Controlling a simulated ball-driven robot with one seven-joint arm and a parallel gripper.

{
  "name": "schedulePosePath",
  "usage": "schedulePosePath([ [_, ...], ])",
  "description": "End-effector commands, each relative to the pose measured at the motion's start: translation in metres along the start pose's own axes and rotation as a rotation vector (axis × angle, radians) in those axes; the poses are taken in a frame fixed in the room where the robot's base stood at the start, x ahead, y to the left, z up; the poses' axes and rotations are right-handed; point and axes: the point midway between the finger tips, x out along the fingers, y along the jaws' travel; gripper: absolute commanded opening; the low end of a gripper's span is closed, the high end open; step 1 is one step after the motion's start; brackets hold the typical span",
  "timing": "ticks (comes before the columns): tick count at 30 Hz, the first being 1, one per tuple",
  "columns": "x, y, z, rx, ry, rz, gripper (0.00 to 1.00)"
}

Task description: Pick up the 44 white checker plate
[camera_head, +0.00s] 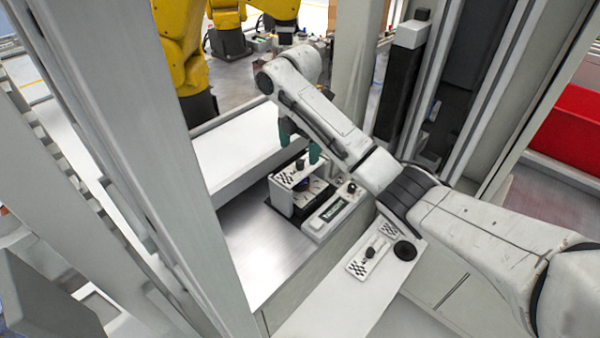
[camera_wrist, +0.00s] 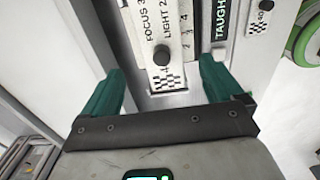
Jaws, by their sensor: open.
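A white plate with a black knob and a checker patch (camera_wrist: 170,82) lies between my finger tips in the wrist view. A figure 4 shows beside its checker; the full number is not clear. In the head view this plate (camera_head: 292,179) sits on a small device on the bench, just below my gripper (camera_head: 299,147). My gripper (camera_wrist: 160,68) is open, with one teal finger on each side of the plate. I cannot tell whether the fingers touch it.
Beside it is a panel with a small display (camera_head: 334,210). Another checker plate with a knob (camera_head: 368,254) lies on the front ledge beside a black disc (camera_head: 405,250). A grey post (camera_head: 190,170) stands at left. Bare metal bench (camera_head: 255,240) lies left of the device.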

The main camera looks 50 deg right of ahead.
Motion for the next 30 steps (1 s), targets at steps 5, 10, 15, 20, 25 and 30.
schedulePosePath([
  [5,0.014,-0.001,0.0,0.002,0.002,0.0,0.94],
  [10,0.034,-0.004,0.001,0.003,0.001,-0.003,0.94],
  [15,0.051,-0.003,0.001,0.002,-0.001,-0.001,0.94],
  [20,0.052,-0.003,0.001,0.002,-0.001,0.001,0.94],
  [25,0.052,-0.003,0.001,0.002,-0.001,0.001,0.81],
  [30,0.052,-0.003,0.001,0.002,-0.001,0.001,0.65],
])
